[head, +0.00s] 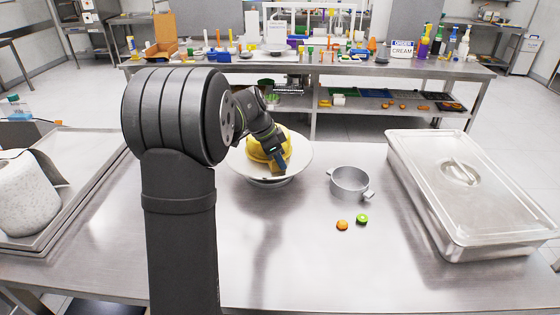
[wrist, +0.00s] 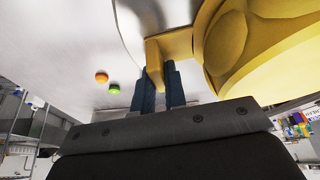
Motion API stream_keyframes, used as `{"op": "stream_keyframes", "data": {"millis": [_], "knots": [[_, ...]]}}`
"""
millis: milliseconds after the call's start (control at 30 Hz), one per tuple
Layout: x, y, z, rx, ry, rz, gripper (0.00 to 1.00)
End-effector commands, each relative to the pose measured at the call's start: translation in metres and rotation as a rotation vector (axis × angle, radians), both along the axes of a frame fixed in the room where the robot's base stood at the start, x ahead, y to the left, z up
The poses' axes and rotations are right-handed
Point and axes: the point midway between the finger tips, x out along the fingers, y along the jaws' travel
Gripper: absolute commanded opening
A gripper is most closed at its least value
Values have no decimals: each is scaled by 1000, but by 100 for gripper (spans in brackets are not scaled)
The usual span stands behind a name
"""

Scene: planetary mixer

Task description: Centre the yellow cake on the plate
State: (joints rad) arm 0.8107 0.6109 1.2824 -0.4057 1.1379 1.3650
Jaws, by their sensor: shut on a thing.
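The yellow cake (head: 256,147) sits on the white plate (head: 301,155), around its middle, with my arm hiding part of it. I cannot tell how exactly it is centred. In the wrist view the cake (wrist: 250,45) fills the upper right, and a yellow tab sticks out from its side. The plate (wrist: 140,18) shows behind the tab. My gripper (head: 279,162) is at the near right side of the cake. In the wrist view my gripper (wrist: 160,82) has its two dark blue fingers on either side of the tab, shut on it.
A small grey pot (head: 349,183) stands right of the plate, with an orange piece (head: 342,225) and a green piece (head: 362,219) in front. A large lidded steel pan (head: 475,195) is at the right. A tray (head: 85,190) is at the left. The front middle of the table is clear.

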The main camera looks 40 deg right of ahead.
Motion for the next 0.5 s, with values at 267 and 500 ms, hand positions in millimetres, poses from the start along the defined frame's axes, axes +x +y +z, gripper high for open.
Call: {"op": "stream_keyframes", "data": {"millis": [267, 500], "knots": [[0, 0, 0, 0, 0, -1, 37], [0, 0, 2, -1, -1, -1, 37]]}}
